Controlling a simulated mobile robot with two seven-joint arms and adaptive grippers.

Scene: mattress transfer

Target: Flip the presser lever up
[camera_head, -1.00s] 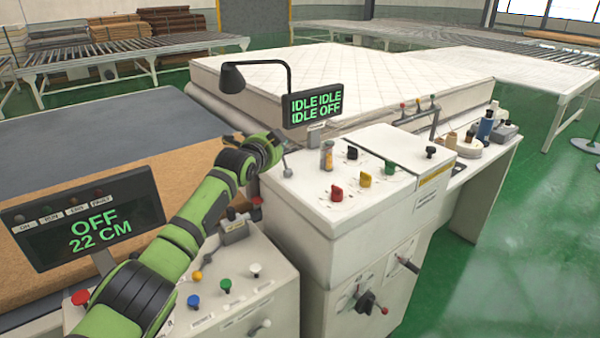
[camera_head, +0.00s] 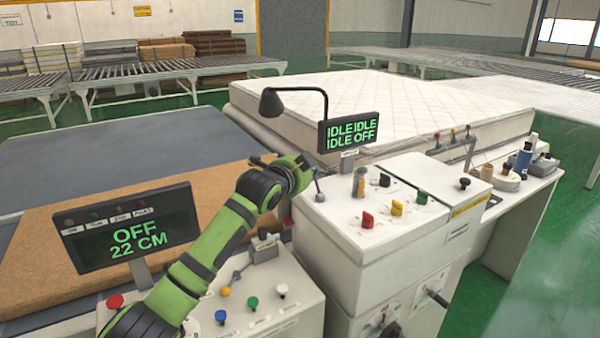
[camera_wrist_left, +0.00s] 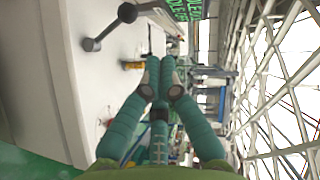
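A small grey lever with a ball end (camera_head: 319,190), which looks like the presser lever, stands at the near left corner of the white machine top (camera_head: 340,212). In the left wrist view a dark grey lever with a round knob (camera_wrist_left: 108,29) shows at upper left, beside the white panel. My left gripper (camera_wrist_left: 160,72) has its fingertips drawn together with nothing visible between them. They are apart from the lever, below and right of it in that view. In the head view my left arm's end (camera_head: 290,176) is just left of the lever, and its fingertips are hard to make out. My right gripper is out of view.
A display reading IDLE and OFF (camera_head: 348,131) and a black lamp (camera_head: 272,103) rise behind the lever. Red, yellow and green knobs (camera_head: 396,208) sit on the machine top. An "OFF 22 CM" display (camera_head: 132,235) stands left of my arm. A white mattress (camera_head: 400,105) lies behind.

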